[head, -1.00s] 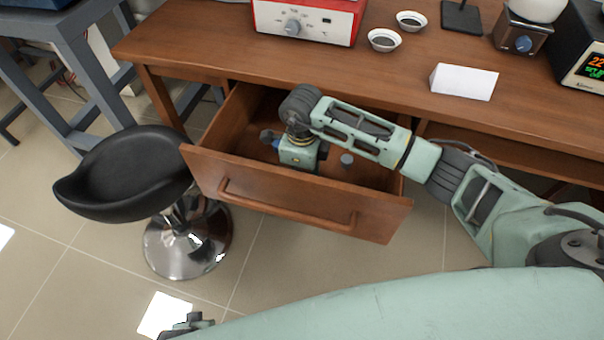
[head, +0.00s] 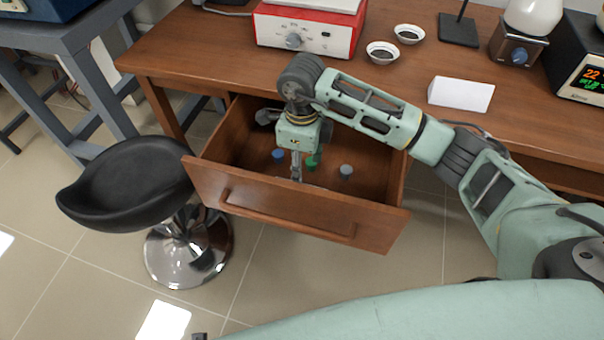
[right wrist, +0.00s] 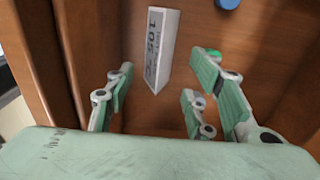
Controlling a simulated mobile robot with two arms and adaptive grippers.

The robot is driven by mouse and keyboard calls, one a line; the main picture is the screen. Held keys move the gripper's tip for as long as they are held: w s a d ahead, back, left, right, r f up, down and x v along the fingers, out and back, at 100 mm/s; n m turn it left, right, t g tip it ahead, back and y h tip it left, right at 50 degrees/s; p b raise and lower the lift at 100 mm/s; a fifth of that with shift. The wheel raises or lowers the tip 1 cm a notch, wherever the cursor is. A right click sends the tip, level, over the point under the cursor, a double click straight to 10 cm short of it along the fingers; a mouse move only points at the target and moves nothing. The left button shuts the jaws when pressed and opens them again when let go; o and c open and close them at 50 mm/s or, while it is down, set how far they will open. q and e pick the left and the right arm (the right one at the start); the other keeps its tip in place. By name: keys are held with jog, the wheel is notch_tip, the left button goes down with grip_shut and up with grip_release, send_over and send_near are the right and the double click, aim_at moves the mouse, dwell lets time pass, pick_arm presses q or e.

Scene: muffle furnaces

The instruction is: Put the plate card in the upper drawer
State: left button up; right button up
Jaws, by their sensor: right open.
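A white card with "105" printed on it (right wrist: 161,48) is inside the open upper drawer (head: 285,205). In the right wrist view it lies between the spread fingers of my right gripper (right wrist: 160,82), with space on both sides. In the head view my right gripper (head: 298,172) points down into the drawer; the card is mostly hidden there behind the drawer front and gripper. Another white folded card (head: 460,94) stands on the desk, with no print visible. Only a small dark bit of my left gripper (head: 200,336) shows at the bottom edge.
Small blue (head: 278,155), green (head: 313,161) and grey (head: 346,171) round items are in the drawer. A black stool (head: 130,180) stands left of it. The desk (head: 230,55) carries a red-and-white device (head: 308,28), two small dishes and other equipment.

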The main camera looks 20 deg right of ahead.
jog(key=shift+r, duration=1.25)
